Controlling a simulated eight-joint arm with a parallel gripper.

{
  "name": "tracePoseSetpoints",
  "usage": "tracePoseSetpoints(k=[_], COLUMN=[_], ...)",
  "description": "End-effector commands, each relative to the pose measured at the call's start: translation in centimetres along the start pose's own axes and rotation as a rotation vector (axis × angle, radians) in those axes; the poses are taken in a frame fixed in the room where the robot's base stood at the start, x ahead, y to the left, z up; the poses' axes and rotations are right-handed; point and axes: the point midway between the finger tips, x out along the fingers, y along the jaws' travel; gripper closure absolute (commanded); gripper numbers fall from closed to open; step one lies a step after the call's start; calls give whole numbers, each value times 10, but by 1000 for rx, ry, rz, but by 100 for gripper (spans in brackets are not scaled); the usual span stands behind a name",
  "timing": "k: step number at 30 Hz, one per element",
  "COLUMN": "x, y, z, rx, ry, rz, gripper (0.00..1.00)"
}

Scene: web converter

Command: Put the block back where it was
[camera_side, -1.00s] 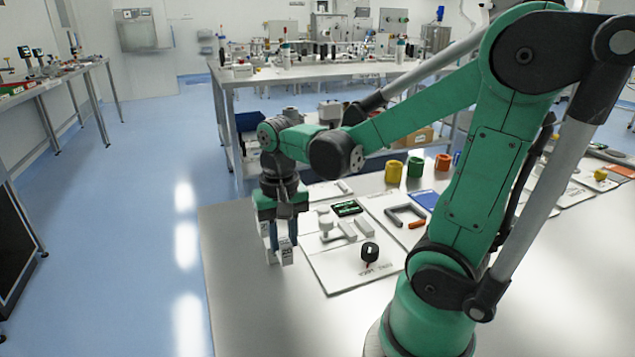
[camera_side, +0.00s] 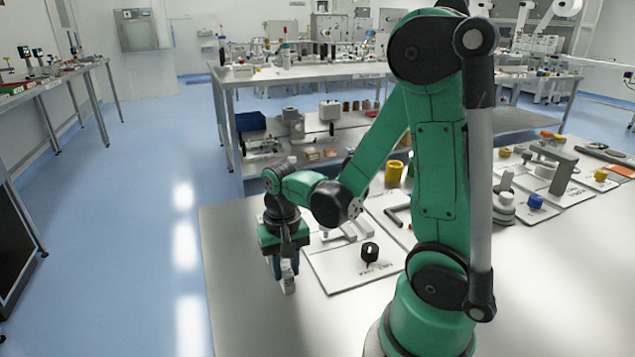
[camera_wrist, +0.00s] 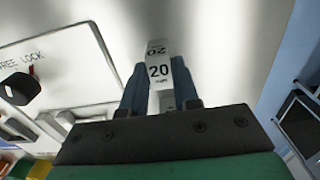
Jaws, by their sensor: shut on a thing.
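The block is a small white piece marked "20". It shows between my gripper's fingers in the wrist view (camera_wrist: 160,72) and below the fingers in the side view (camera_side: 288,284). My gripper (camera_side: 284,268) has blue fingers and is shut on the block. In the wrist view, my gripper (camera_wrist: 159,88) has one finger on each side of it, and a second, upside-down "20" shows at its far end. The block is close to the bare table surface, left of the white board. I cannot tell whether it touches the table.
A white board (camera_side: 335,279) carries a black knob (camera_side: 370,252) and grey parts. The knob (camera_wrist: 18,88) and the lettering "FREE LOCK" show at left in the wrist view. A yellow cup (camera_side: 393,172) stands farther back. The table front (camera_side: 245,320) is clear; its left edge is near.

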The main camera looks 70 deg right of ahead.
Motion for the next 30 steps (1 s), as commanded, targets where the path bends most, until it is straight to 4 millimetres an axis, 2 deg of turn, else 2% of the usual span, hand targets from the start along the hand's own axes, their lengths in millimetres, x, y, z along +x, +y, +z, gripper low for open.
tracePoseSetpoints(k=[4,5,8,20,23,30], x=[3,3,3,0,-6,-37], y=[0,0,0,0,0,0], z=[0,0,0,0,0,0], rx=[0,0,0,0,0,0], ry=[0,0,0,0,0,0], rz=[0,0,0,0,0,0], gripper=[100,71,43,43,43,43])
